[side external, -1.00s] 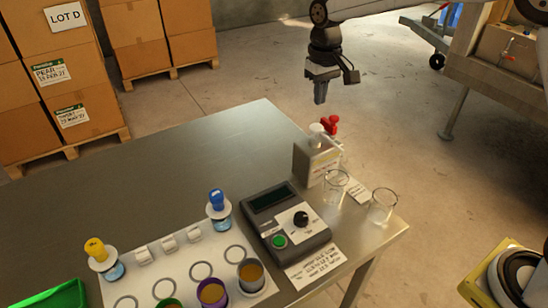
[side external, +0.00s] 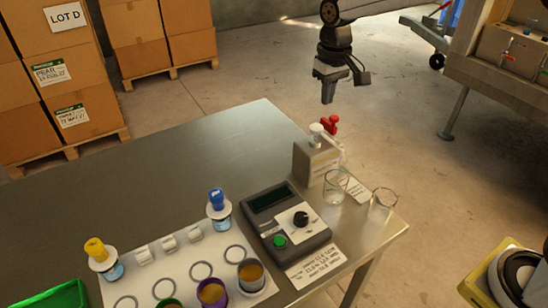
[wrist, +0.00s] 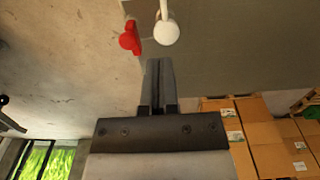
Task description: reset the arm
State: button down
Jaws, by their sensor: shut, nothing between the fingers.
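My gripper (side external: 328,92) hangs in the air past the far right part of the steel table, above and behind the grey box-shaped dispenser (side external: 316,162) with a white cap and a red tap. Its fingers are together and empty, pointing down. In the wrist view the shut fingers (wrist: 159,80) show in the middle. The red tap (wrist: 130,38) and the white cap (wrist: 166,32) appear beyond the fingertips, apart from them.
The steel table (side external: 150,165) holds a meter (side external: 287,222) with a green button, two glass beakers (side external: 335,187), blue-capped (side external: 217,203) and yellow-capped (side external: 101,256) bottles, and a white rack (side external: 185,270) with cups. Stacked cartons (side external: 160,35) stand behind. The trailer (side external: 500,70) is at right.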

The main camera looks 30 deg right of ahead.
jog(key=s+d+f, duration=0.1)
jog(key=s+f, duration=0.2)
jog(key=s, duration=0.4)
jog(key=s+d+f+t, duration=0.1)
jog(key=s+d+f, duration=0.1)
jog(key=s+f, duration=0.2)
jog(key=s+d+f+t, duration=0.1)
jog(key=s+f, duration=0.2)
jog(key=s, duration=0.6)
jog(key=shift+s+d+f, duration=0.35)
jog(key=shift+s+f, duration=0.05)
